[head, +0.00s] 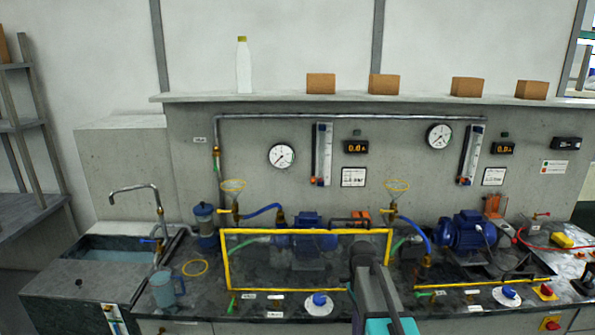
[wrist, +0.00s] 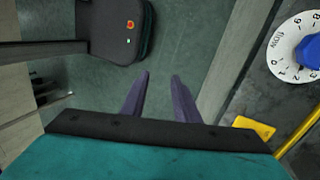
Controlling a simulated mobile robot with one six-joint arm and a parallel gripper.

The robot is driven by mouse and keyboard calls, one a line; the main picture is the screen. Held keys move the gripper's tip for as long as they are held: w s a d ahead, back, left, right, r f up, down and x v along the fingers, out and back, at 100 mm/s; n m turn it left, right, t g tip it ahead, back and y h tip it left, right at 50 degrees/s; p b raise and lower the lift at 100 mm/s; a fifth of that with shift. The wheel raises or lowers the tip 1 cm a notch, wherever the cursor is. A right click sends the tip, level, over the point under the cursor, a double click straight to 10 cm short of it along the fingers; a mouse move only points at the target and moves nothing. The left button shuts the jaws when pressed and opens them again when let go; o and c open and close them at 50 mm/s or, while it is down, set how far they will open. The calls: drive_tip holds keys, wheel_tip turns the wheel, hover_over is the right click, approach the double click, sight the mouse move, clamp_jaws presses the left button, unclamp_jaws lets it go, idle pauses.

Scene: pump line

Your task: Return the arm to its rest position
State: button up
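My gripper (wrist: 161,75) shows in the wrist view with two dark purple fingers apart and nothing between them. Grey-green floor lies behind the fingertips. My arm (head: 375,290) rises at the lower middle of the head view, in front of the bench; a teal part of it shows at the bottom edge. The fingers cannot be made out in the head view.
The bench front edge (wrist: 222,75) and a white dial with a blue knob (wrist: 310,50) lie right of the fingers. A yellow frame (head: 225,262) stands on the bench. A blue jug (head: 165,290) stands left, by the sink (head: 100,250). A blue pump (head: 465,232) is right.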

drive_tip(key=s+f+n+g+b, duration=0.2)
drive_tip(key=s+f+n, duration=1.5)
drive_tip(key=s+f, duration=1.5)
wheel_tip(320, 180, down, 4)
drive_tip(key=shift+s+a+r, duration=0.15)
drive_tip(key=shift+s+a, duration=0.05)
drive_tip(key=shift+a, duration=0.15)
